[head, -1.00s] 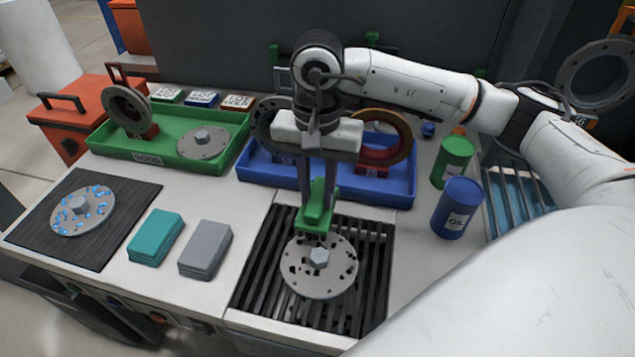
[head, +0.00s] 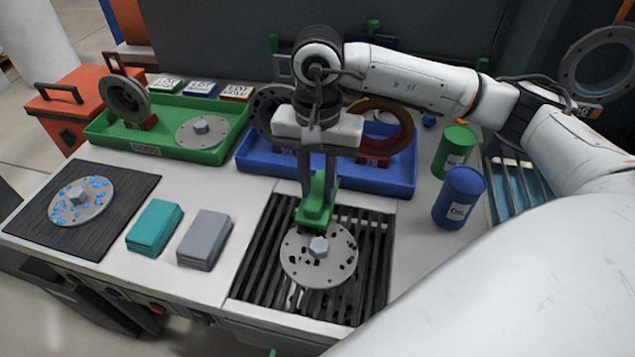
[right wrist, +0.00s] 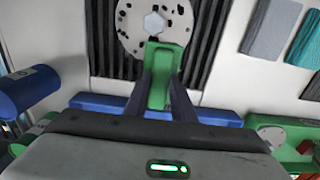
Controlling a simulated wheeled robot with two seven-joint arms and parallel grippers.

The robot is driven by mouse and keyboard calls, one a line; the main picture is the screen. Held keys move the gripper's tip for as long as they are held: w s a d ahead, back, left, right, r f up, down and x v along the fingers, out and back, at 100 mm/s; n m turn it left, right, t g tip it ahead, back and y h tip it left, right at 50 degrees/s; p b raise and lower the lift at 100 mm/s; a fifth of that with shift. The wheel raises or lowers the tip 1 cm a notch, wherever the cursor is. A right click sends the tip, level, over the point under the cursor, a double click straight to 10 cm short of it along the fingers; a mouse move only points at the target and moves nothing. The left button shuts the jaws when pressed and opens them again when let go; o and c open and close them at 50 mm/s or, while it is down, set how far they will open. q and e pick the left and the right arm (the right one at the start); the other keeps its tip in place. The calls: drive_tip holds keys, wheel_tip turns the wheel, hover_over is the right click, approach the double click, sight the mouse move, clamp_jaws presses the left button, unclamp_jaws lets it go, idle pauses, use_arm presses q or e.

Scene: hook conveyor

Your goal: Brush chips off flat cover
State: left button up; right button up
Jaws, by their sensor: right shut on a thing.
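A grey round flat cover (head: 305,271) with a hex boss in its middle lies on the black slatted grate (head: 258,275). Dark chips are scattered over its face. My right gripper (head: 318,185) is shut on a green brush (head: 317,206) and holds it upright at the cover's far edge. The brush's lower end is at or just above the rim; I cannot tell if it touches. In the right wrist view the green brush (right wrist: 163,75) sits between the fingers, with the chip-marked cover (right wrist: 133,32) just beyond. My left gripper is not in view.
A blue tray (head: 390,188) with ring parts stands just behind the grate. A green tray (head: 180,155) is at back left. Blue (head: 459,199) and green (head: 453,152) cans stand right. Teal (head: 154,229) and grey (head: 204,240) cloth stacks lie left, beside a black mat (head: 120,212) holding a blue-spotted cover.

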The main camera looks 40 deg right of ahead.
drive_tip(key=shift+f, duration=0.25)
drive_tip(key=shift+d, duration=0.1)
drive_tip(key=shift+s+d+r+b, duration=0.1)
drive_tip(key=shift+s+d+b, duration=0.5)
drive_tip(key=shift+s, duration=0.25)
drive_tip(key=shift+s+d+b, duration=0.35)
drive_tip(key=shift+s+d, duration=0.4)
drive_tip(key=shift+s, duration=0.05)
drive_tip(key=shift+w+a, duration=0.75)
drive_tip(key=shift+w, duration=0.1)
drive_tip(key=shift+w+a, duration=0.7)
drive_tip(key=shift+w, duration=0.1)
drive_tip(key=shift+s+d+b, duration=0.5)
drive_tip(key=shift+s+d, duration=0.25)
drive_tip(key=shift+s, duration=0.1)
drive_tip(key=shift+s+d+b, duration=0.45)
drive_tip(key=shift+s+d, duration=0.25)
drive_tip(key=shift+s, duration=0.15)
